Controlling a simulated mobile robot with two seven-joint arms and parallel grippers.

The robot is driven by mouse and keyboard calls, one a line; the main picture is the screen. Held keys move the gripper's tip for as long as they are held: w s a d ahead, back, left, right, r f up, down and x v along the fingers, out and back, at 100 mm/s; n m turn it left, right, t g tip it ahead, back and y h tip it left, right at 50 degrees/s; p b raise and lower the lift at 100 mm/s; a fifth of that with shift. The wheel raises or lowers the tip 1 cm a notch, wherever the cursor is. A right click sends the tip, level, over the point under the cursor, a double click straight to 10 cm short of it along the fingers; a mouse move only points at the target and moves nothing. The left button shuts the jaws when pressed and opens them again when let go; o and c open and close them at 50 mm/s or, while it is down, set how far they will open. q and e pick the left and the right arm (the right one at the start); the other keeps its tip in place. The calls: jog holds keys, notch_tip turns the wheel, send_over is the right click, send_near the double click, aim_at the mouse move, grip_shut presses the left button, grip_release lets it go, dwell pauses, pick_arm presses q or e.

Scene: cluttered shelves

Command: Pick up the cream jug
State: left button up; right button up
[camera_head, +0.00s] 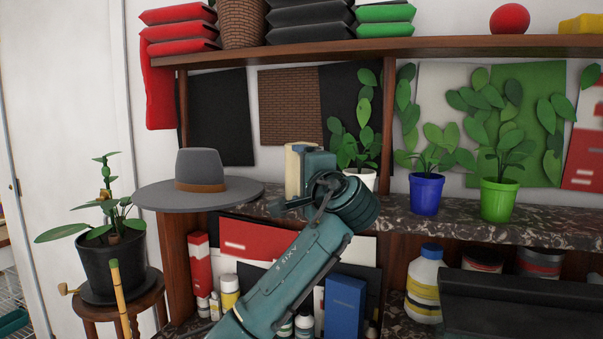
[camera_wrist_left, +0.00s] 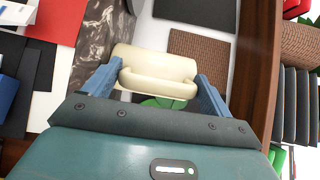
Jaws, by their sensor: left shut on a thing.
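The cream jug (camera_head: 294,170) shows in the head view at the middle shelf, partly hidden behind my left gripper (camera_head: 312,182). In the left wrist view the jug (camera_wrist_left: 152,62) sits between the two blue fingers of my left gripper (camera_wrist_left: 158,80), with its curved handle toward the palm. The fingers are shut on it. I cannot tell whether its base touches the marble shelf. My right gripper is in neither view.
A grey hat (camera_head: 200,185) lies on the marble shelf left of the jug. A white pot (camera_head: 362,178), a blue pot (camera_head: 426,194) and a green pot (camera_head: 498,200) with plants stand to the right. A wooden upper shelf (camera_head: 450,46) runs above.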

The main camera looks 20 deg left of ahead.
pick_arm(q)
jog(key=shift+c, duration=1.4)
jog(key=shift+r, duration=0.1)
jog(key=shift+r, duration=0.1)
